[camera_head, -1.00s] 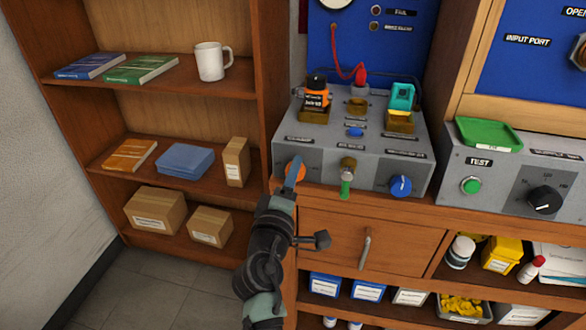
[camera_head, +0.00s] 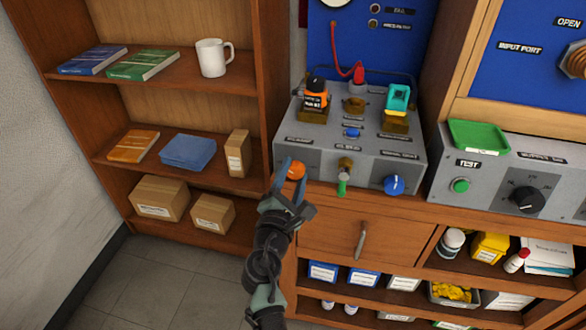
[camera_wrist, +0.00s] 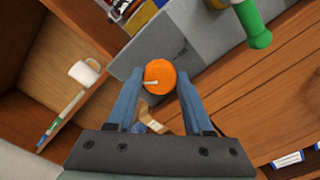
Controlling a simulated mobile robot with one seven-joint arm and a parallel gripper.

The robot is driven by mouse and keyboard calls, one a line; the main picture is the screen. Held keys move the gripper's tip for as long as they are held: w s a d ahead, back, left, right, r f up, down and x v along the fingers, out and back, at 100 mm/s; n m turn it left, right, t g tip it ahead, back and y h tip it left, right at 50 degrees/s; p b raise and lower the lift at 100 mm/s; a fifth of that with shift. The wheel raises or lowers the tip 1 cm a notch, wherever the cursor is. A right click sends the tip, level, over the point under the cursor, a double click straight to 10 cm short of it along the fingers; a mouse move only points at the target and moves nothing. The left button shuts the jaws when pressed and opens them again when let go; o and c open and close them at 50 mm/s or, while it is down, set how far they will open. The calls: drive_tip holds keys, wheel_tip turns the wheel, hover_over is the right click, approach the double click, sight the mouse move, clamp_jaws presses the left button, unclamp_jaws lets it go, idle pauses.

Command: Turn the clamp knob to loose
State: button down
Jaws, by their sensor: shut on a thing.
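An orange round knob (camera_head: 296,170) sits on the front left of the grey test box (camera_head: 318,152); its label is too small to read. My gripper (camera_head: 291,177) reaches up to it from below, with its blue fingers on either side of the knob. In the wrist view, the knob (camera_wrist: 160,76) lies between the fingertips of my gripper (camera_wrist: 161,79), which is shut on it. A short white mark on the knob points left in that view.
A green-tipped lever (camera_head: 343,178) and a blue knob (camera_head: 394,185) are to the right on the same panel. A drawer (camera_head: 345,235) is below, and a wooden shelf (camera_head: 195,70) with a white mug (camera_head: 212,58) stands at left.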

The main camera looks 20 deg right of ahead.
drive_tip(key=n+p, duration=0.1)
drive_tip(key=n, duration=0.2)
drive_tip(key=shift+n+p, duration=0.35)
drive_tip(key=shift+n, duration=0.05)
drive_tip(key=shift+n+p, duration=0.8)
drive_tip(key=shift+n, duration=0.9)
drive_tip(key=shift+f, duration=0.1)
drive_tip(key=shift+c, duration=1.5)
unclamp_jaws()
drive_tip(key=p+v, duration=0.1)
drive_tip(key=v, duration=1.2)
